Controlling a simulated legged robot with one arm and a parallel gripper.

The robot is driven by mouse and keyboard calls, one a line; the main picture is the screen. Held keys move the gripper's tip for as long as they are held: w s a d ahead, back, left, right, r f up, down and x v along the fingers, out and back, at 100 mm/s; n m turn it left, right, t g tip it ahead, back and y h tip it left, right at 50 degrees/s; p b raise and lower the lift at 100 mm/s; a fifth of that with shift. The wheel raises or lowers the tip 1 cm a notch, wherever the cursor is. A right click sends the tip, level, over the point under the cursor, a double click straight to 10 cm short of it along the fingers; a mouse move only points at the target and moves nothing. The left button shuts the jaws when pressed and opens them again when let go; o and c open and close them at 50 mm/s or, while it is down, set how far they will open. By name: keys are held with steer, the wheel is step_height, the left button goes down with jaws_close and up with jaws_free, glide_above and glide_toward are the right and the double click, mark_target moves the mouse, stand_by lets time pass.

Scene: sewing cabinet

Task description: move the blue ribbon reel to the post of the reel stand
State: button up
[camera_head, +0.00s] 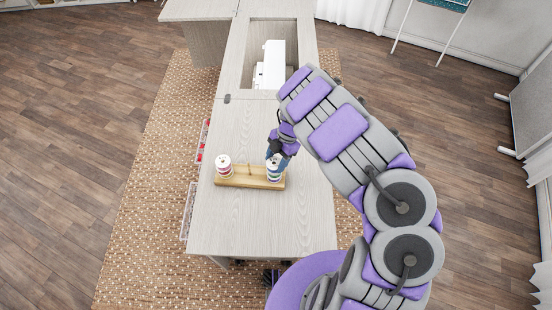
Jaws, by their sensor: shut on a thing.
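The wooden reel stand (232,182) lies on the table top, with a bare upright post (250,169) near its middle. The blue ribbon reel (274,171), white-rimmed with a dark bluish band, is at the stand's right end. My gripper (275,157) reaches down to it from the upper right and is shut on its upper part. The fingers partly cover the reel's top. The view is too small to tell whether the reel touches the stand or is just above it, or whether a post is inside it.
A white reel with a reddish band (223,168) stands at the stand's left end. A white sewing machine (272,68) sits in the cabinet recess behind. The pale table top (260,220) is clear in front of the stand. Red-filled bins (202,143) hang at the left edge.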

steer(key=o, duration=1.1)
steer(key=p+v, duration=0.2)
steer(key=v, duration=1.5)
steer(key=shift+w+r, duration=0.15)
steer(key=shift+w, duration=0.05)
